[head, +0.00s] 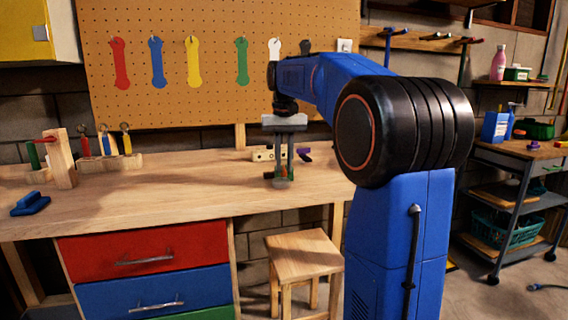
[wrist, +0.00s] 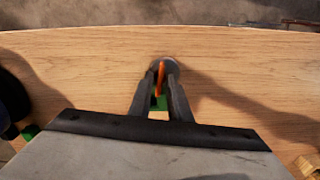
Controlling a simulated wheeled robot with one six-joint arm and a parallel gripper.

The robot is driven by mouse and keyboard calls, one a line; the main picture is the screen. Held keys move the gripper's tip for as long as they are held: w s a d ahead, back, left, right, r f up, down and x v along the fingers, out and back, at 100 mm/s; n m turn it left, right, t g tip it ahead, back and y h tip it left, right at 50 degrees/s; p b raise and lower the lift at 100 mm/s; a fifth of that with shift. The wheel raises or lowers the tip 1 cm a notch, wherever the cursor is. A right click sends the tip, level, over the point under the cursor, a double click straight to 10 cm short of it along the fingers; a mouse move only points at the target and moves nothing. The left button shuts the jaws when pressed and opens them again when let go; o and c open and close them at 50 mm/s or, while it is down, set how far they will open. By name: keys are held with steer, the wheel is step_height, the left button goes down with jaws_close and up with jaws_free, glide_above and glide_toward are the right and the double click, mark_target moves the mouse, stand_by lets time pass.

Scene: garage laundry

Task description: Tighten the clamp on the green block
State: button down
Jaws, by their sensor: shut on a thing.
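In the wrist view my gripper (wrist: 161,88) is shut on the thin orange handle (wrist: 162,76) of the clamp. The clamp's round grey part (wrist: 165,64) shows just beyond the fingertips. The green block (wrist: 159,102) shows as a small patch between and below the fingers. In the head view the clamp (head: 281,183) is a small grey form under the fingers, with bits of orange and green. The fingers hide most of it, so I cannot tell how tight it is.
The wooden bench (head: 190,190) is clear to the left of my gripper. A purple object (head: 304,154) and a pale wooden block with holes (head: 262,155) lie behind. A blue object (head: 30,203) and a wooden post (head: 61,158) stand left. A stool (head: 303,252) stands in front.

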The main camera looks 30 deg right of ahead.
mark_target(284, 167)
steer(key=shift+m, duration=0.6)
steer(key=c, duration=1.9)
jaws_free()
steer(key=shift+r, duration=0.1)
step_height(284, 167, up, 17)
steer(key=shift+r, duration=0.1)
